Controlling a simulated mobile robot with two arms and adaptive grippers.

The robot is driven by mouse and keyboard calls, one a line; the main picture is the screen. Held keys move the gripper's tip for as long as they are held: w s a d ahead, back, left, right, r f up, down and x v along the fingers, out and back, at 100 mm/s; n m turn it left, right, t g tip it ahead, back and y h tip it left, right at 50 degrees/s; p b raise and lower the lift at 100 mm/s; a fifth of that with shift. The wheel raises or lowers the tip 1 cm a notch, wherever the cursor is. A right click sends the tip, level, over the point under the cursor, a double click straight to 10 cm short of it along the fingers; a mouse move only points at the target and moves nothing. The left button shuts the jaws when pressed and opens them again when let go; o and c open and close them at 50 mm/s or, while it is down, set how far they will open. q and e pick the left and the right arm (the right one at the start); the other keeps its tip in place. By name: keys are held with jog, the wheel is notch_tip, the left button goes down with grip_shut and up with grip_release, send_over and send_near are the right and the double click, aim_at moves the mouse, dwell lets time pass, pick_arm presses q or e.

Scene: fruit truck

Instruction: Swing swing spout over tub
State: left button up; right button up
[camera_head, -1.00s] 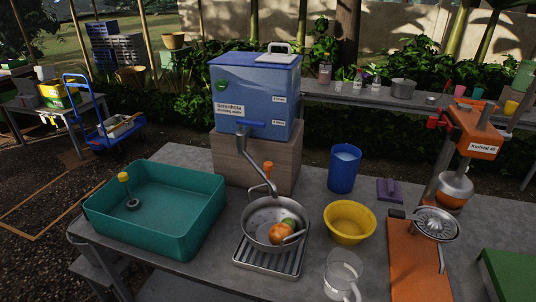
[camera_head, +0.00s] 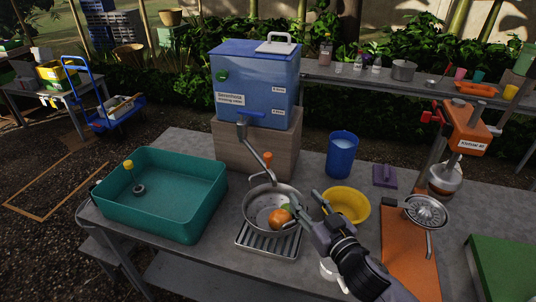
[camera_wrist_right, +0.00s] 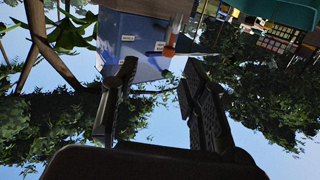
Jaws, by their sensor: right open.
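The blue water dispenser (camera_head: 254,85) stands on a wooden block (camera_head: 235,150). My right gripper (camera_head: 315,204) is open and empty, just right of the colander. In the right wrist view its fingers (camera_wrist_right: 155,95) are apart, with the dispenser (camera_wrist_right: 135,40) and orange handle (camera_wrist_right: 170,45) beyond. My left gripper is not in view.
The colander holds an orange (camera_head: 280,217) and other fruit on a drain rack (camera_head: 262,247). A yellow bowl (camera_head: 358,205), blue cup (camera_head: 341,155) and juicer (camera_head: 427,210) stand to the right. A clear jug (camera_head: 328,268) is partly hidden by my right arm.

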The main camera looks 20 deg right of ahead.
aim_at(270, 158)
jog(key=shift+n+t+y, duration=0.3)
jog(key=shift+n+y, duration=0.2)
jog(key=shift+y, duration=0.3)
jog(key=w+a+p, duration=0.1)
jog(key=w, duration=0.5)
jog(key=w+a+r+p, duration=0.1)
jog(key=w+a+p, duration=0.1)
jog(key=w, duration=0.4)
jog(key=w+a+r+p, duration=0.1)
jog(key=w, duration=0.5)
jog(key=shift+a, duration=0.2)
grip_shut()
